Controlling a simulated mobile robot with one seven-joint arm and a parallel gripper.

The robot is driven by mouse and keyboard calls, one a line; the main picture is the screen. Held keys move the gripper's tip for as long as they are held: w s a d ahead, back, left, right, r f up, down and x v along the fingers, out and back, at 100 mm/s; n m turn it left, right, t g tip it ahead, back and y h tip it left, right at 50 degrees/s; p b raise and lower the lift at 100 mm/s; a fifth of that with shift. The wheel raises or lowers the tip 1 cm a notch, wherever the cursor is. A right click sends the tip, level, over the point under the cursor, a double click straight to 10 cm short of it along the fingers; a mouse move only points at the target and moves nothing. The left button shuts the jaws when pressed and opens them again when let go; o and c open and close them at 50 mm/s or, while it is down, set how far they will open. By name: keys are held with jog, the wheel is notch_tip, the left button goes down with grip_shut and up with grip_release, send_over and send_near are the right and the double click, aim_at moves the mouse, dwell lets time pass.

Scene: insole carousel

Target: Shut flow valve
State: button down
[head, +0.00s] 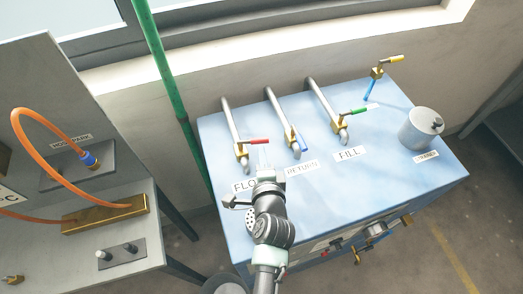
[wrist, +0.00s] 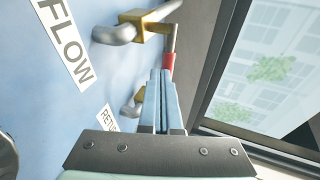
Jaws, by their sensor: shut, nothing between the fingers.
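The flow valve has a brass body (head: 241,151) on a grey pipe beside the FLOW label, and a red lever (head: 257,141). In the head view the lever points right, across the pipe. In the wrist view the brass body (wrist: 132,26) is at the top, and the red lever end (wrist: 168,63) hangs just beyond my fingertips. My gripper (head: 263,152) is shut and empty, its tips close to the lever's end; I cannot tell whether they touch it. It also shows in the wrist view (wrist: 160,76). My arm covers part of the FLOW label.
A metal canister (head: 419,130) stands on the blue top's right. A green pole (head: 160,70) rises at left.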

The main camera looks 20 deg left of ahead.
jog(key=shift+w+a+f, duration=0.2)
jog(key=shift+w, duration=0.25)
jog(key=shift+w+r, duration=0.1)
jog(key=shift+w, duration=0.85)
jog(key=shift+r, duration=0.3)
